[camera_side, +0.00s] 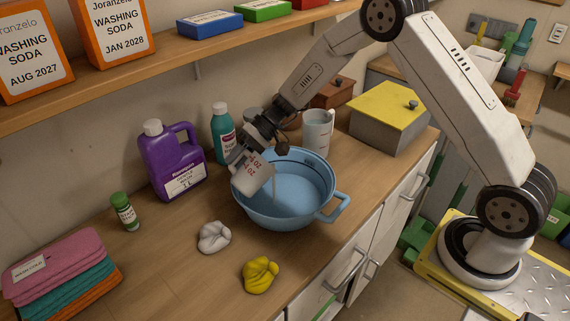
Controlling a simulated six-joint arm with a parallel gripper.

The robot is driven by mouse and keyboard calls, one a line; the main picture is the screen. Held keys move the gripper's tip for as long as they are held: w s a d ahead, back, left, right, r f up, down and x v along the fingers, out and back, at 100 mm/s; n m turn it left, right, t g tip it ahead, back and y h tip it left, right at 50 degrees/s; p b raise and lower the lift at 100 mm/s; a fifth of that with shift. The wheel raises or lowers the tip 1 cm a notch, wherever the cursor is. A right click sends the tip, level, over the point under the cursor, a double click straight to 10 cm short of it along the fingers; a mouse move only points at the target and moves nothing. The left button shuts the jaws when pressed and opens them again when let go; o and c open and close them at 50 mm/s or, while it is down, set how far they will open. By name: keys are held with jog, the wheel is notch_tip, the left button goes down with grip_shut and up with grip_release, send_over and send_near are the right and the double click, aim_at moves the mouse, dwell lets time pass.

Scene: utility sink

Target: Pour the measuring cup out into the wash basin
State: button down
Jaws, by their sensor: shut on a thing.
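My gripper (248,152) is shut on a white measuring cup (254,178) with red markings. It holds the cup tilted over the left part of the blue wash basin (334,213). A thin pale stream runs from the cup's lower right lip down into the basin. The basin stands on the wooden counter, with a handle at its right, and has bluish liquid in it. The fingertips are partly hidden against the cup, and the inside of the cup is not visible.
A white jug (318,130) stands behind the basin. A purple bottle (172,165) and a teal bottle (222,135) stand to the left. White (214,237) and yellow (260,274) cloths lie in front. A shelf (150,75) runs above. A yellow-lidded box (388,125) is at right.

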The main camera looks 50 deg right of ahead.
jog(key=shift+r+y, duration=0.25)
jog(key=shift+y, duration=0.35)
dwell(0.3)
jog(key=shift+d+f+t+y, duration=0.15)
jog(key=shift+f+t+y, duration=0.25)
jog(key=shift+y, duration=0.5)
dwell(0.5)
jog(key=shift+s+d+r+y, duration=0.1)
jog(key=shift+d+r+y, duration=0.1)
jog(key=shift+d+y, duration=0.3)
jog(key=shift+s+d+r+y, duration=0.1)
jog(key=shift+d+r+y, duration=0.1)
jog(key=shift+d+y, duration=0.25)
dwell(0.4)
jog(key=shift+d+r+y, duration=0.2)
jog(key=shift+r+y, duration=0.15)
jog(key=shift+y, duration=0.4)
dwell(0.6)
jog(key=shift+d+r+y, duration=0.1)
jog(key=shift+r+y, duration=0.3)
jog(key=shift+r, duration=0.45)
jog(key=shift+f+h, duration=0.5)
jog(key=shift+f, duration=0.45)
jog(key=shift+a+f+h, duration=0.2)
jog(key=shift+a+h, duration=0.2)
jog(key=shift+h, duration=0.5)
jog(key=shift+w+a+f+h, duration=0.15)
jog(key=shift+a+f+h, duration=0.2)
jog(key=shift+a+h, duration=0.2)
jog(key=shift+a, duration=0.3)
